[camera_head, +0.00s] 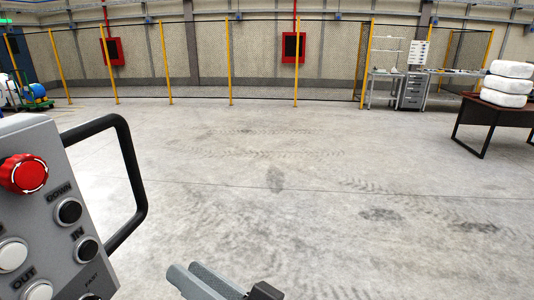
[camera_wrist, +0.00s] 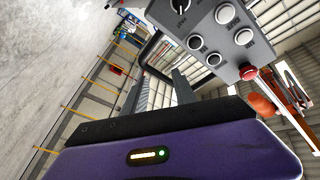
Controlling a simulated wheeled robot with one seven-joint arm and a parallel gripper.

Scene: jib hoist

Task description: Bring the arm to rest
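My gripper (camera_head: 188,270) shows at the bottom edge of the head view, its grey fingers low and to the right of the control pendant (camera_head: 50,160). In the wrist view my gripper (camera_wrist: 158,78) has its two fingers apart, with nothing seen held between them. The grey pendant (camera_wrist: 222,32) is at the upper right there, with its black handle (camera_head: 137,165) reaching behind the fingertips. In the head view the handle and the gripper are apart. The pendant carries a red stop button (camera_head: 23,174) and several black and white buttons. Most of my arm is hidden.
The concrete floor (camera_head: 280,190) is clear in the middle. A dark table (camera_head: 492,112) with stacked white sacks (camera_head: 507,85) stands at the right. A mesh fence (camera_head: 200,60) with yellow posts runs along the back. A grey drawer cabinet (camera_head: 413,91) stands near it.

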